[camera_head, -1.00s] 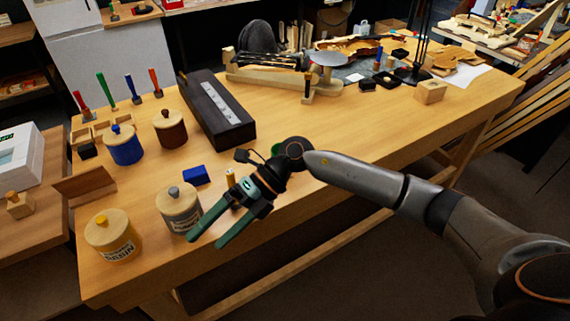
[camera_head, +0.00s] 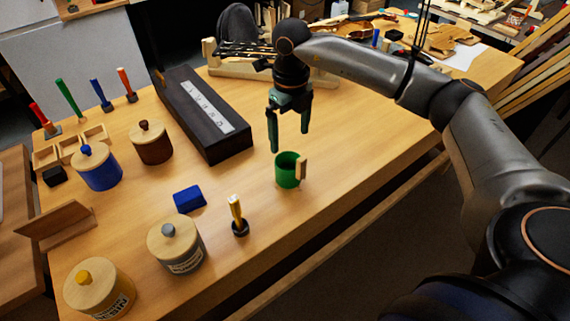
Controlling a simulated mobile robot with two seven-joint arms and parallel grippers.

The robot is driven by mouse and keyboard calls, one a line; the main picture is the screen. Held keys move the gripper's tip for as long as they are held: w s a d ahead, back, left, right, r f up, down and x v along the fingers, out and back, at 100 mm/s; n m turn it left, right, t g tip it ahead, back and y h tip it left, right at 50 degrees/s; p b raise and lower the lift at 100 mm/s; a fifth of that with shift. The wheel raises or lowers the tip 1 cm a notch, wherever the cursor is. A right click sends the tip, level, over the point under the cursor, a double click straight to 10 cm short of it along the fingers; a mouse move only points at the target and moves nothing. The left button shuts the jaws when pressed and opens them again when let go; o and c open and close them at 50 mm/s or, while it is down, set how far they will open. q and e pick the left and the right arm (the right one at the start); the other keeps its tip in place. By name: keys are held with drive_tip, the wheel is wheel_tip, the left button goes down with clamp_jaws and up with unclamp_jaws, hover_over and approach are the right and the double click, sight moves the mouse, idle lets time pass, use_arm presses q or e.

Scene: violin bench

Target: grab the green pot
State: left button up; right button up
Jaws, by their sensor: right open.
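The green pot (camera_head: 286,172) is a small open cup with a light wooden handle on its right side. I cannot tell the exact gap between the fingertips and the pot. My left gripper is not in view.
A brush (camera_head: 238,220) stands left of the pot, and a blue block (camera_head: 189,199) lies farther left. A long black case (camera_head: 206,122) lies behind. Lidded jars stand at the left, including a grey-knobbed one (camera_head: 176,258). The bench right of the pot is clear.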

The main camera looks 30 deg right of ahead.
approach(288, 169)
drive_tip(key=shift+s+a+f, duration=0.2)
drive_tip(key=shift+s+f, duration=0.15)
drive_tip(key=shift+s, duration=0.2)
drive_tip(key=shift+s+a+f, duration=0.15)
drive_tip(key=shift+s+f, duration=0.2)
drive_tip(key=shift+s, duration=0.15)
drive_tip(key=shift+w+a+f, duration=0.1)
drive_tip(key=shift+a+f, duration=0.05)
drive_tip(key=shift+f, duration=1.35)
drive_tip(key=shift+a+f, duration=0.1)
drive_tip(key=shift+f, duration=1.4)
drive_tip(key=shift+c, duration=0.2)
drive_tip(key=c, duration=1.1)
